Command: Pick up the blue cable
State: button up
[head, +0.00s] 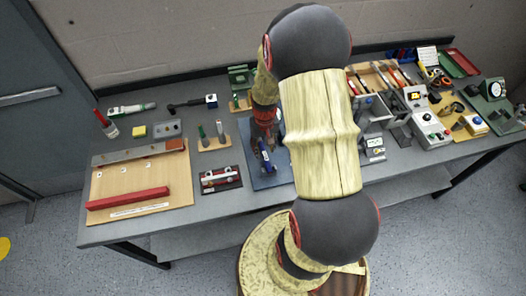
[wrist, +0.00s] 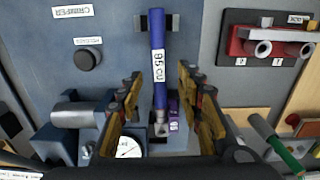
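The blue cable (wrist: 158,40) is a straight rod with a white "95 CU" label and a bare metal lower end in the wrist view. In the head view, a piece of it (head: 266,161) shows just below my gripper (head: 264,142). In the wrist view my gripper (wrist: 158,75) is open, one finger on each side of the cable with gaps on both sides. Whether the fingertips are down at the cable's height I cannot tell. My arm hides part of the blue-grey board (head: 262,183) it is on.
A small dial gauge (wrist: 129,147) and a metal cylinder on a blue block (wrist: 75,115) sit near the fingers. A black panel with a red terminal block (wrist: 275,40) is at the right. A wooden board with a red bar (head: 128,198) lies at the table's left.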

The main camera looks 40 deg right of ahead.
notch_tip(320, 180, down, 3)
jog(key=shift+r, duration=0.2)
jog(key=c, duration=0.3)
grip_shut()
dwell(0.4)
